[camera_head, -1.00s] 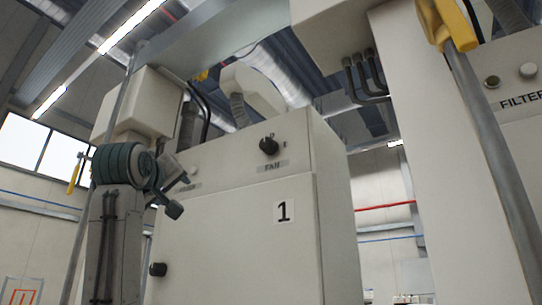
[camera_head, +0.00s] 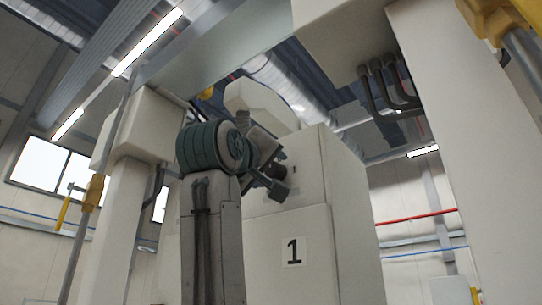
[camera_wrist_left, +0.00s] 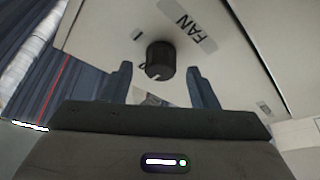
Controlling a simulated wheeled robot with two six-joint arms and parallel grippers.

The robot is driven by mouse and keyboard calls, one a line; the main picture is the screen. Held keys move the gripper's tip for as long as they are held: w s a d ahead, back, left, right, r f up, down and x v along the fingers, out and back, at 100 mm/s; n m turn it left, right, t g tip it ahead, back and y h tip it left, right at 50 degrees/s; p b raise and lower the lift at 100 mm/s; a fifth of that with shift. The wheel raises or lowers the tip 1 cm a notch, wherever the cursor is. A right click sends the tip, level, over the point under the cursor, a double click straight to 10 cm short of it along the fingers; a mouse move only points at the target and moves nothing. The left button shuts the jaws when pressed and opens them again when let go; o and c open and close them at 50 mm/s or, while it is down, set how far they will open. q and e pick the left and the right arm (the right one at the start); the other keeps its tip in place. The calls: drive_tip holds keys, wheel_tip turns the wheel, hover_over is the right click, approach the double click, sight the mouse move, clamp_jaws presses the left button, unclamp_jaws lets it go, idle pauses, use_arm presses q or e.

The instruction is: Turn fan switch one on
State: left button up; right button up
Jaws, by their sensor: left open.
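The fan switch is a round black knob (camera_wrist_left: 160,55) on a pale panel in the left wrist view. A FAN label (camera_wrist_left: 185,27) is beside it, with small position marks near its left side. A pale pointer mark shows at the knob's lower edge. My left gripper (camera_wrist_left: 159,72) is open, with one dark finger on each side of the knob; I cannot tell whether they touch it. In the head view my left gripper (camera_head: 277,181) is in front of the cabinet marked 1 (camera_head: 320,275) and hides the knob. My right gripper is not in view.
A number 1 plate (camera_head: 293,251) is on the cabinet front below my gripper. A large pale column (camera_head: 440,130) stands to the right, with a yellow fitting (camera_head: 495,18) at the top right. Pipes and beams run overhead.

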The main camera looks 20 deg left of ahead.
use_arm(q)
drive_tip(key=shift+w+d+r, duration=0.1)
drive_tip(key=shift+w+r, duration=0.2)
drive_tip(key=shift+w, duration=0.3)
drive_tip(key=shift+w+p, duration=0.3)
drive_tip(key=shift+p, duration=0.1)
drive_tip(key=shift+s+a, duration=0.15)
drive_tip(key=shift+a, duration=0.05)
drive_tip(key=shift+d, duration=0.1)
drive_tip(key=c, duration=1)
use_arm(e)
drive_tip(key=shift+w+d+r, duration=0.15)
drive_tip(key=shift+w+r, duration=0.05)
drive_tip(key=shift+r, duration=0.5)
